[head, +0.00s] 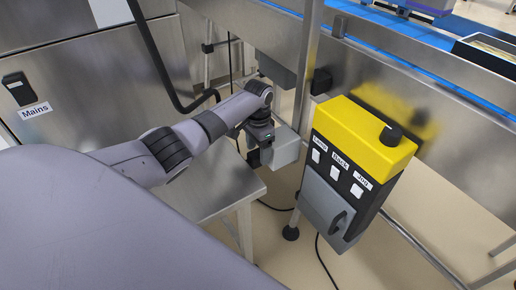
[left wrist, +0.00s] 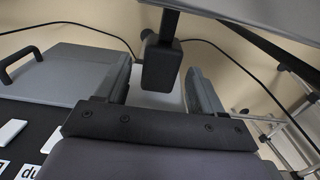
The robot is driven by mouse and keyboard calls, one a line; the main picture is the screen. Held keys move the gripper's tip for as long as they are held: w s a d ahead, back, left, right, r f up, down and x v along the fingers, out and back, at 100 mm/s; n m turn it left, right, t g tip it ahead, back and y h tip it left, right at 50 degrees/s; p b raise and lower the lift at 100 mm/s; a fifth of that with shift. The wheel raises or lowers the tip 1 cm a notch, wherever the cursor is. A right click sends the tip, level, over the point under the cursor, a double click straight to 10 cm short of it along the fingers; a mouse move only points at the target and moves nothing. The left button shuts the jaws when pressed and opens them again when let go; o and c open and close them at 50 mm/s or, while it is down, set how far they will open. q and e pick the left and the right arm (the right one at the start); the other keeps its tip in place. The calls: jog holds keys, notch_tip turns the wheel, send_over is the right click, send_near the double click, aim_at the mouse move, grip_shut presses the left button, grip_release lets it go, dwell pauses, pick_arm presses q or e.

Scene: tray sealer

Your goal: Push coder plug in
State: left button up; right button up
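My left gripper (head: 264,148) is at the end of the arm that comes in from the left, beside a light grey block (head: 286,146) under the steel frame. In the left wrist view, the two fingers of my left gripper (left wrist: 163,88) stand apart. A dark block (left wrist: 160,66) on a dark stem shows in line with the gap, with a little room on each side. A pale surface lies behind it between the fingers. I cannot tell whether the dark block is the coder plug, and no socket can be made out. My right gripper is not in view.
A yellow-topped control box (head: 367,138) with a black knob, white buttons and a grey door stands right of the gripper. A steel post (head: 308,65) rises behind it. A steel table (head: 212,192) lies below the arm. Dark cables run over the floor.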

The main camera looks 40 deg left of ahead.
aim_at(258, 153)
pick_arm(q)
notch_tip(258, 153, up, 6)
jog(key=shift+r+p, duration=0.1)
jog(key=shift+p, duration=0.8)
jog(key=shift+r, duration=0.5)
